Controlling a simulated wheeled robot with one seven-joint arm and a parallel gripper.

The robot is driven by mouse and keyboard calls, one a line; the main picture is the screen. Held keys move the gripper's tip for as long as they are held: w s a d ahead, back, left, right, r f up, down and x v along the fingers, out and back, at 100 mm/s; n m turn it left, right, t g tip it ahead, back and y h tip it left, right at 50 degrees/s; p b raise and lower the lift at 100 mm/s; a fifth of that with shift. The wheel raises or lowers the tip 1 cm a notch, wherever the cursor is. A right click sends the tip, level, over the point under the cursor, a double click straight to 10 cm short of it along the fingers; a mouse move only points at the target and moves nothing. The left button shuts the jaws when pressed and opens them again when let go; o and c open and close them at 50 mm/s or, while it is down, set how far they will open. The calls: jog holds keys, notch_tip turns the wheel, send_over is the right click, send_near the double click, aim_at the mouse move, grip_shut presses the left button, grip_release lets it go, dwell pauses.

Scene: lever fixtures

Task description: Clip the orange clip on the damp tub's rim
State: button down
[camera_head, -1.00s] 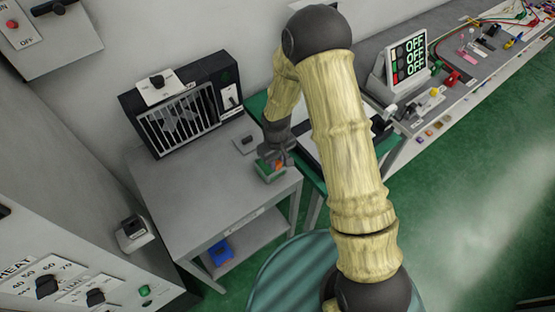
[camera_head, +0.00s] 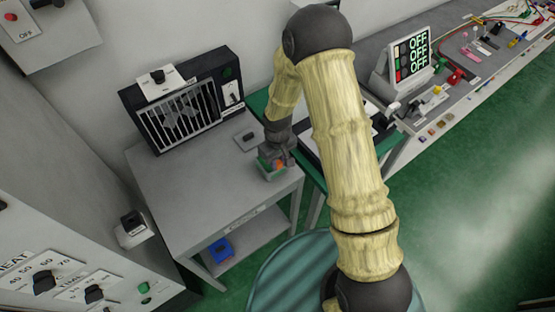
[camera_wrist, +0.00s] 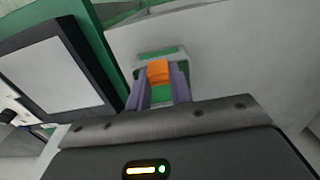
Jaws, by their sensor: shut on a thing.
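My gripper (camera_head: 277,160) is shut on the orange clip (camera_wrist: 158,72), which sits between its two purple-grey fingertips in the wrist view. The orange also shows small at the gripper in the head view. A small pale-rimmed tub with green inside (camera_wrist: 178,52) lies directly beyond the fingertips, near the front right corner of the grey table. It also shows under the gripper in the head view (camera_head: 268,175). The clip overlaps the tub's rim in the wrist view. Whether it touches the rim or is seated on it, I cannot tell. No label on the tub is readable.
The grey table (camera_head: 190,195) is mostly bare. A black barred heater-like unit (camera_head: 185,105) stands at its back, with a small switch plate (camera_head: 247,140) nearby. A blue bin (camera_head: 220,250) is on the lower shelf. A control panel (camera_head: 70,270) stands at left.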

jog(key=shift+w+f+b, duration=0.1)
jog(key=shift+f+b, duration=0.25)
jog(key=shift+f, duration=0.2)
jog(key=shift+f, duration=0.15)
